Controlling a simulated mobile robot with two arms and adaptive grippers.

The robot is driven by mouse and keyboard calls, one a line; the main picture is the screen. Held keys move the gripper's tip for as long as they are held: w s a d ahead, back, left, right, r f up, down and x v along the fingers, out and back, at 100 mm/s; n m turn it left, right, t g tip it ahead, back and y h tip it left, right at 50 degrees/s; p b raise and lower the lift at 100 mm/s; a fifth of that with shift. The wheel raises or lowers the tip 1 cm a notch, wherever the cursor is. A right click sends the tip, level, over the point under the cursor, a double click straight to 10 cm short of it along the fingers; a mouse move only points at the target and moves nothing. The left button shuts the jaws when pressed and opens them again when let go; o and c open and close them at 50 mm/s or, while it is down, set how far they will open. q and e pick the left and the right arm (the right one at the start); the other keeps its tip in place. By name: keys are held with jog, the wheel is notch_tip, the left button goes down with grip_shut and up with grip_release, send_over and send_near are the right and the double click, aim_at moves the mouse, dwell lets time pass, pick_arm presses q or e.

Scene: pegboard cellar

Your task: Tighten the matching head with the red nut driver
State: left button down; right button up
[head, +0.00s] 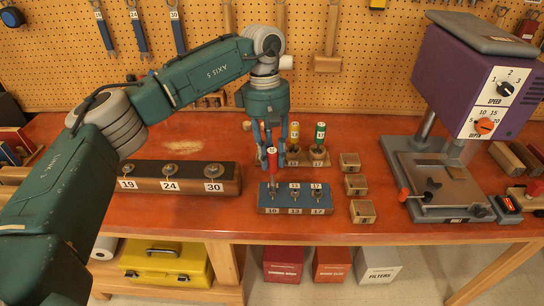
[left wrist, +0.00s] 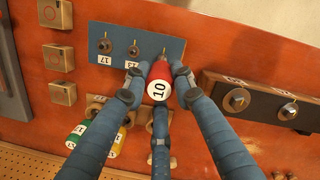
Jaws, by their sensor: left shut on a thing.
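The red nut driver (head: 272,158), marked 10 on its cap, is upright in my left gripper (head: 268,148), whose fingers are closed around it. It also shows in the left wrist view (left wrist: 159,84) between the fingers of my left gripper (left wrist: 157,85). Below it is a blue block (head: 283,207) with three heads labelled 10, 13 and 17. The driver's lower end is at the left head, labelled 10; I cannot tell whether it is seated. The 13 head (head: 295,196) and 17 head (head: 316,196) are uncovered. My right gripper is out of view.
A yellow driver (head: 294,133) and a green driver (head: 319,134) stand in a rack behind. A dark rail (head: 150,183) labelled 19, 24 and 30 lies left. Three small wooden blocks (head: 356,185) stand right of the blue block, with a purple drill press (head: 470,75) beyond.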

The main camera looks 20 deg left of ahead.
pick_arm(q)
jog(key=shift+r+p, duration=1.5)
jog(key=shift+r, duration=1.1)
jog(key=c, duration=2.1)
grip_release()
grip_shut()
